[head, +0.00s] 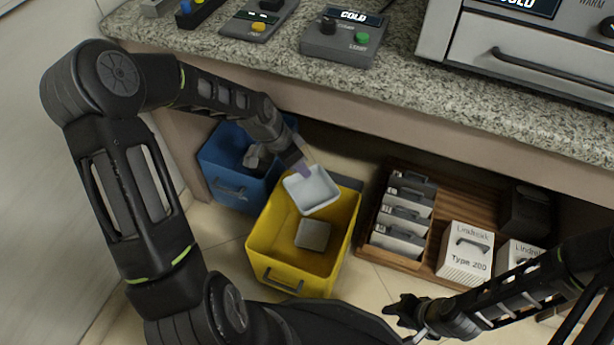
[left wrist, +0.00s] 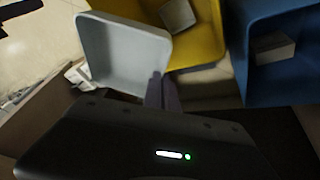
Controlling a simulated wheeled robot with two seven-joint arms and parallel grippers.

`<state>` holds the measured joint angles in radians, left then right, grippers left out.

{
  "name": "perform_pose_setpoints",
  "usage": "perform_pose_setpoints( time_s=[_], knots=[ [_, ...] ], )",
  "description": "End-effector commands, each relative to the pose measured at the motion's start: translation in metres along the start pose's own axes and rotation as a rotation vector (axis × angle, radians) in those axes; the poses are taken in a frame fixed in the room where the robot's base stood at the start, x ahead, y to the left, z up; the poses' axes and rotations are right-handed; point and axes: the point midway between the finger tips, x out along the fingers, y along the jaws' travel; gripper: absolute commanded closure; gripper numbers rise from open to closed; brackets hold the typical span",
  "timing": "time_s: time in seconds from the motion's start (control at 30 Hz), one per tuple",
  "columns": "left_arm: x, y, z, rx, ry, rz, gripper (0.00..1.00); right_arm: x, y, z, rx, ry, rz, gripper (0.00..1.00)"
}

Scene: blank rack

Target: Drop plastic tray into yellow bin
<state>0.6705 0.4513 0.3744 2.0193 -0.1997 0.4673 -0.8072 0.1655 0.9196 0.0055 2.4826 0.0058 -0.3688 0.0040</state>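A white plastic tray (head: 312,192) hangs tilted over the back part of the yellow bin (head: 264,270). My left gripper (head: 303,172) is shut on the tray's rim. In the left wrist view, the tray (left wrist: 122,55) shows its hollow side, with the purplish fingers (left wrist: 161,90) at its edge. The yellow bin (left wrist: 208,30) lies just beyond it there.
A blue bin (head: 215,160) with a grey item inside stands left of the yellow bin. The granite counter (head: 400,85) overhangs behind, carrying button boxes.

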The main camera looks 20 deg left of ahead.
Motion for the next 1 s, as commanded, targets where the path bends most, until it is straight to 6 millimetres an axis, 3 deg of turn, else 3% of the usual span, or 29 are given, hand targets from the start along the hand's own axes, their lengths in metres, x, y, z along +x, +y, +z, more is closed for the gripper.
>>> perform_pose_setpoints(
  time_s=[0.1,0.57,1.0],
  knots=[
    [0.007,-0.003,0.004,0.012,-0.002,0.005,1.00,0.009,0.004,0.000,0.001,0.002,0.000,0.64],
    [0.008,-0.003,0.005,0.015,-0.003,0.006,1.00,0.010,0.004,-0.001,0.001,0.003,0.000,0.64],
    [0.049,-0.009,0.022,0.014,-0.003,0.006,1.00,0.050,0.016,-0.004,0.003,0.020,0.001,0.64]
  ],
)
